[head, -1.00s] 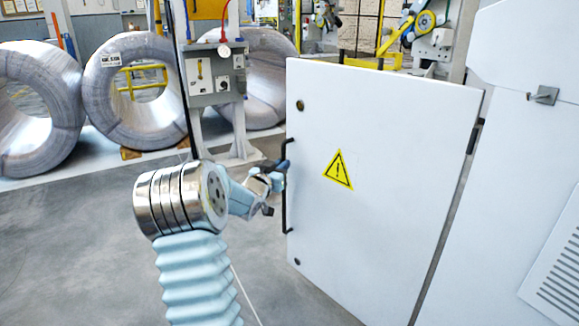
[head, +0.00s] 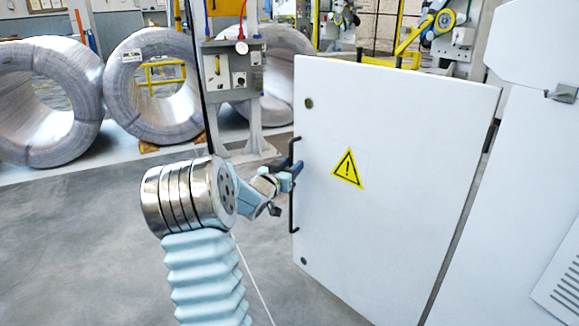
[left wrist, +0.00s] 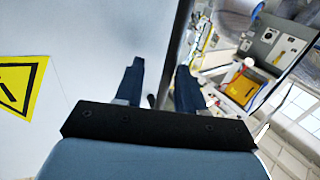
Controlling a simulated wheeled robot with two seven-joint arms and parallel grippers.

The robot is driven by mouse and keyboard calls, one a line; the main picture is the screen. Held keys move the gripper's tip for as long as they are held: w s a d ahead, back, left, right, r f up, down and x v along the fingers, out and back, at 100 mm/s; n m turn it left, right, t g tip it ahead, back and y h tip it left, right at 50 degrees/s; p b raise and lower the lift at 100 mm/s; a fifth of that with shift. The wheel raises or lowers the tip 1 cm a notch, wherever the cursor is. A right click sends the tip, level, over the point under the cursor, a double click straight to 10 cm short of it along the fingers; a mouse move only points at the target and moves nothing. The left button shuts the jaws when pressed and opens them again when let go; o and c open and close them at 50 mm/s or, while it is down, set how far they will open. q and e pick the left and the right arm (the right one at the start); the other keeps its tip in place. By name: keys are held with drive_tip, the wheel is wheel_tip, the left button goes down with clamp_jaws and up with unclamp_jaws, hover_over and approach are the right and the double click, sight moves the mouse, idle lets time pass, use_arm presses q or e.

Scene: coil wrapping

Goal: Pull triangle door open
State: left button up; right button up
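The white cabinet door (head: 400,190) with a yellow warning triangle (head: 347,169) fills the right half of the head view. It stands at an angle, with the room visible past its free left edge. A thin black upright handle (head: 291,215) is on that edge. My left gripper (head: 283,188) is at the handle's middle, its upper finger overlapping the bar in the picture. In the left wrist view its two dark blue fingers (left wrist: 160,80) are apart, with the door's edge between them. I cannot tell whether they touch the handle. My right gripper is not in view.
The white cabinet body (head: 530,150) with a latch (head: 563,94) is right of the door hinge. Large wire coils (head: 152,90) and a grey control box (head: 233,70) stand at the back left. Grey floor (head: 80,240) is clear at the left.

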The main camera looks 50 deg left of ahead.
use_arm(q)
drive_tip(key=shift+s+a, duration=0.1)
drive_tip(key=shift+s, duration=0.3)
drive_tip(key=p+v, duration=0.1)
drive_tip(key=v, duration=1.2)
drive_tip(key=shift+d, duration=0.25)
drive_tip(key=shift+w, duration=0.1)
